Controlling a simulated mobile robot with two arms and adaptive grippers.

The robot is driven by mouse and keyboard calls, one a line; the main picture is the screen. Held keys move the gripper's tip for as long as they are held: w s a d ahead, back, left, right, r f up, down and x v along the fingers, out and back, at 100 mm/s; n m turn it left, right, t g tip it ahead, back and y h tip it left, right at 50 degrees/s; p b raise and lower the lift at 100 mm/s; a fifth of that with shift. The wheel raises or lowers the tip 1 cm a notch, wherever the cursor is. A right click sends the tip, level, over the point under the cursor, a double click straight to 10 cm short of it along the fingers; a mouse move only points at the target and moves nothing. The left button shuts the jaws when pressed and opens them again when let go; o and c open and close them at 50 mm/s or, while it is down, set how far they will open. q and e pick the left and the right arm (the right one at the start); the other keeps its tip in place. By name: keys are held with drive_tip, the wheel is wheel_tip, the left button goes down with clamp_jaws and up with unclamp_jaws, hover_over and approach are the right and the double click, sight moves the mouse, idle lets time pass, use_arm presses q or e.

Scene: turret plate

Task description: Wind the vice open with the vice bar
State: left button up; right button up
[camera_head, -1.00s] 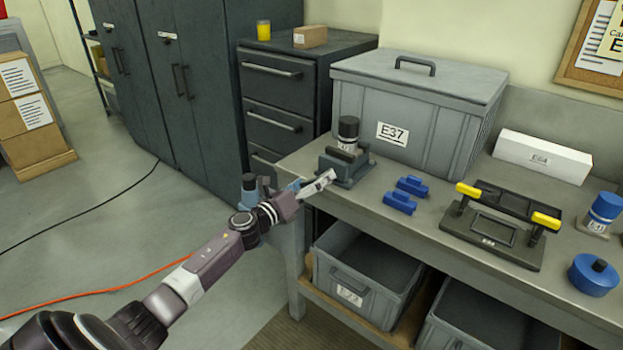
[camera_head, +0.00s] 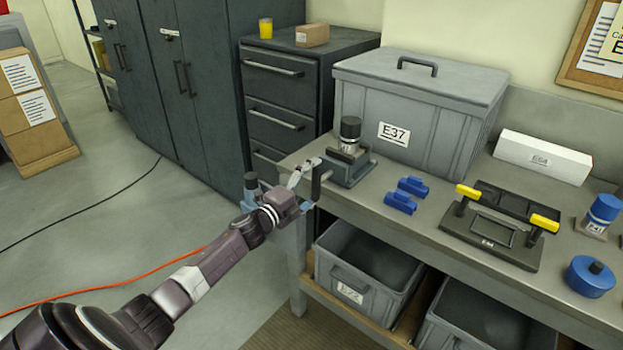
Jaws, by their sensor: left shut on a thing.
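The grey vice (camera_head: 347,170) stands at the left front corner of the workbench. A black-capped cylinder with a pale label (camera_head: 350,130) stands upright in its jaws. The dark vice bar (camera_head: 316,182) shows as a short upright piece at the vice's front left side. My left gripper (camera_head: 305,178) is just left of the vice, at the bench edge, shut on the vice bar. Its fingers partly hide the bar and where the bar meets the vice. My right gripper is not in view.
A black frame with yellow-ended handle (camera_head: 490,233) lies farther right. A large grey lidded box (camera_head: 420,105) stands behind the vice. An open grey bin (camera_head: 365,275) sits on the lower shelf. The floor at left is mostly clear.

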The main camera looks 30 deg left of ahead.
use_arm(q)
drive_tip(key=n, duration=0.2)
drive_tip(key=n+p, duration=0.1)
drive_tip(key=n, duration=0.1)
drive_tip(key=shift+w+d+r+n, duration=0.15)
drive_tip(key=shift+r+n, duration=0.15)
drive_tip(key=shift+r, duration=0.1)
drive_tip(key=n+p, duration=0.1)
drive_tip(key=n, duration=0.2)
drive_tip(key=shift+f+n, duration=0.1)
drive_tip(key=shift+n, duration=0.3)
drive_tip(key=n, duration=0.4)
drive_tip(key=shift+d+f+p, duration=0.1)
drive_tip(key=shift+d+p, duration=0.05)
drive_tip(key=shift+p, duration=0.25)
drive_tip(key=shift+d+n, duration=0.1)
drive_tip(key=shift+n, duration=1.9)
drive_tip(key=shift+f, duration=0.1)
